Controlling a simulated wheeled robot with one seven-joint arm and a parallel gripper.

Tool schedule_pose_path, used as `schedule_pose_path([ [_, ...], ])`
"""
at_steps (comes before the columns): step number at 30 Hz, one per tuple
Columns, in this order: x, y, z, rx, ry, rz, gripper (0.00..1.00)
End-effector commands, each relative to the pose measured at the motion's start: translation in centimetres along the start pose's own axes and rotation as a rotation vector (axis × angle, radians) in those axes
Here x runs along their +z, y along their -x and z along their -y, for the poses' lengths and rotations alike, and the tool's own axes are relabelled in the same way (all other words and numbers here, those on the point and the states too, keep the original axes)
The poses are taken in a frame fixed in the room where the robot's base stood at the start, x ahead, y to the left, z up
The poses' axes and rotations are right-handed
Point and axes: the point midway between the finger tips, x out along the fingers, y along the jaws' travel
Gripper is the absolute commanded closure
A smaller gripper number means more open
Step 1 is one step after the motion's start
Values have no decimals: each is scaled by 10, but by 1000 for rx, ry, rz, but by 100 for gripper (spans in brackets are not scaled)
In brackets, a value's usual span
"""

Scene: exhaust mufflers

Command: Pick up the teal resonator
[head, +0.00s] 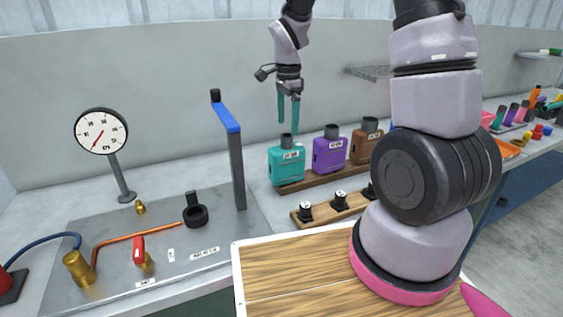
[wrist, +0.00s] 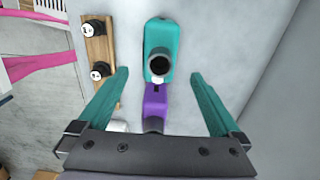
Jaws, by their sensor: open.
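The teal resonator (head: 287,163) is a boxy teal body with a dark neck on top and a white label. It stands upright at the left end of a wooden rack in the head view. My gripper (head: 288,119) is above it, pointing down, with its teal fingers apart and nothing between them. In the wrist view the teal resonator (wrist: 160,50) lies ahead of the open fingers (wrist: 165,98), its round neck facing the camera. The purple resonator (wrist: 155,106) lies between the fingers in that view, partly hidden by the gripper body.
The purple resonator (head: 330,152) and a brown one (head: 365,142) stand to the right on the rack. A lower wooden strip (head: 338,206) with dark knobs is in front. A blue-topped post (head: 231,150) stands left, near a gauge (head: 101,131).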

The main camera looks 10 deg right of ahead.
Motion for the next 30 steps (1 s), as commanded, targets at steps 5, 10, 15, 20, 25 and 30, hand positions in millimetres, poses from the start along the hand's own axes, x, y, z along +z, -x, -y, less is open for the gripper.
schedule_pose_path([
  [5,0,-30,-1,4,0,0,0],
  [10,0,-42,-1,1,2,1,0],
  [15,1,-64,-1,4,2,1,0],
  [20,2,-86,0,3,2,1,0],
  [25,2,-93,0,0,2,1,0],
  [30,2,-92,0,-1,2,1,8],
])
